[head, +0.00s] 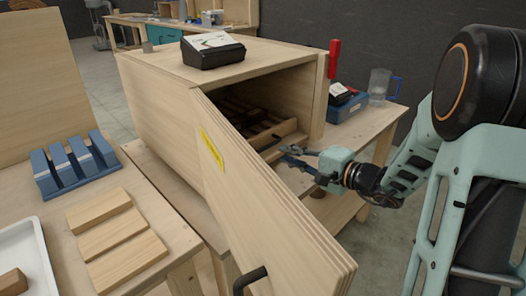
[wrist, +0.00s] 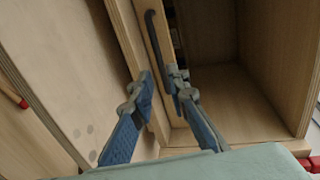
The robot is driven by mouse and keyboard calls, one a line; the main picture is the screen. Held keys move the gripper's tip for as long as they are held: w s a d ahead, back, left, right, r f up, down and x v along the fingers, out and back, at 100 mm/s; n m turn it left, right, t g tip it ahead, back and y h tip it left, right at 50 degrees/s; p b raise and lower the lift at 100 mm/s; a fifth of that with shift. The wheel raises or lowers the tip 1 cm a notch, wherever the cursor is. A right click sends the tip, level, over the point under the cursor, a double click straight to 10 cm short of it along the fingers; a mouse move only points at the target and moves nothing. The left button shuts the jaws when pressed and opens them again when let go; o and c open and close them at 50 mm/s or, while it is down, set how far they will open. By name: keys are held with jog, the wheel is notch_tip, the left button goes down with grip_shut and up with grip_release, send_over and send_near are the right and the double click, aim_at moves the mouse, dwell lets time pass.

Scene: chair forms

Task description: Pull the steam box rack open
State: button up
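The steam box (head: 165,95) is a large pale wooden box with its front open. Its door (head: 260,215), with a yellow label and a dark handle, is swung out to the front. Inside is the rack (head: 276,135), a slatted frame with a wooden front board, sitting within the box mouth. The rack's dark bar handle (wrist: 158,50) shows in the wrist view. My gripper (head: 286,155) is at the box mouth, close to the front board. In the wrist view my gripper (wrist: 162,82) has its fingers apart, near the handle's lower end. Contact with the handle cannot be told.
The open door stands left of my arm. A black device (head: 212,52) sits on the box. A blue case (head: 345,106) and a clear jug (head: 379,86) stand right of the box. On the left bench lie a blue slotted block (head: 75,170) and wooden boards (head: 115,240).

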aim_at(267, 148)
jog(key=x, duration=0.9)
jog(key=shift+a+f+b, duration=0.1)
jog(key=shift+a+b, duration=0.1)
jog(key=shift+b, duration=0.1)
jog(key=shift+c, duration=0.2)
grip_shut()
